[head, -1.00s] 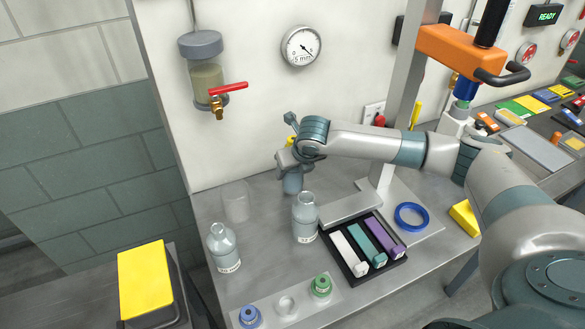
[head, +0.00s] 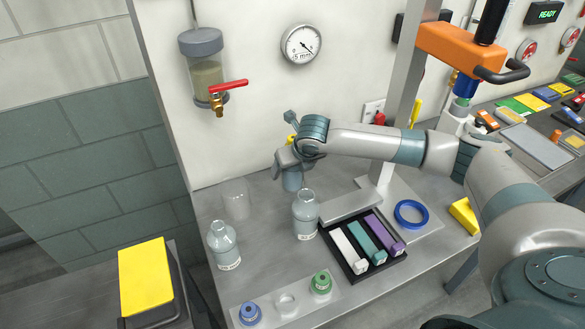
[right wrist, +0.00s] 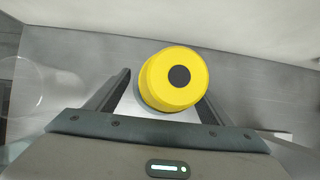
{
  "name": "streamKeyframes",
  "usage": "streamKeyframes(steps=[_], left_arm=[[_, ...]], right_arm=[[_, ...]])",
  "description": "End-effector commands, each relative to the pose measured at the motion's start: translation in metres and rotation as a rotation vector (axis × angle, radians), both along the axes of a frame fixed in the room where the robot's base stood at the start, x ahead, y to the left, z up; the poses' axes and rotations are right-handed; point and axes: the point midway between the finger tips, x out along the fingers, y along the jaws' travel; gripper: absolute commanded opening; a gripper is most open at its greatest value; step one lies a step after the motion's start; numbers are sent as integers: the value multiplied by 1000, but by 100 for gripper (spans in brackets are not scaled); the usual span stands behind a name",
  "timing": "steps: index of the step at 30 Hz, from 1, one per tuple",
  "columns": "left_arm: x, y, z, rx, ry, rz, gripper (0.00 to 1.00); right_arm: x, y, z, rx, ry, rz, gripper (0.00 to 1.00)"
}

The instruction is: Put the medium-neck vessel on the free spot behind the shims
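Two clear labelled vessels with necks stand on the grey bench, one at the left (head: 223,246) and one nearer the middle (head: 305,217). I cannot tell by neck width which is the medium one. The shims, white, teal (head: 366,245) and purple, lie in a black tray. A flat grey plate (head: 350,204) lies behind them. My right gripper (head: 292,180) is low over the bench, behind the middle vessel. In the right wrist view, a round yellow top with a black dot (right wrist: 172,80) sits between its fingers; their grip is unclear. My left gripper is out of view.
A clear beaker (head: 236,199) stands behind the left vessel. A pale plate with blue, clear and green (head: 321,284) ring pieces lies in front. A blue ring (head: 411,214) and a metal post stand to the right. A wall gauge (head: 301,44) hangs above.

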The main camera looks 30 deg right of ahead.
Motion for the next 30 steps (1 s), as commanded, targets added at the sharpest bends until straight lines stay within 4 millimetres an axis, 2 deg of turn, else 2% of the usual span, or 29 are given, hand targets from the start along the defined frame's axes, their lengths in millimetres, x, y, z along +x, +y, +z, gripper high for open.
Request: streamKeyframes(steps=[7,14,20,30], left_arm=[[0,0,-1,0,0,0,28],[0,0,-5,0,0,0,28],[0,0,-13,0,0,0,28],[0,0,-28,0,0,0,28]], right_arm=[[-2,0,-2,-1,4,0,74],[-7,1,11,0,1,1,74],[-21,1,36,0,-1,1,74],[-54,3,96,-1,-4,1,74]])
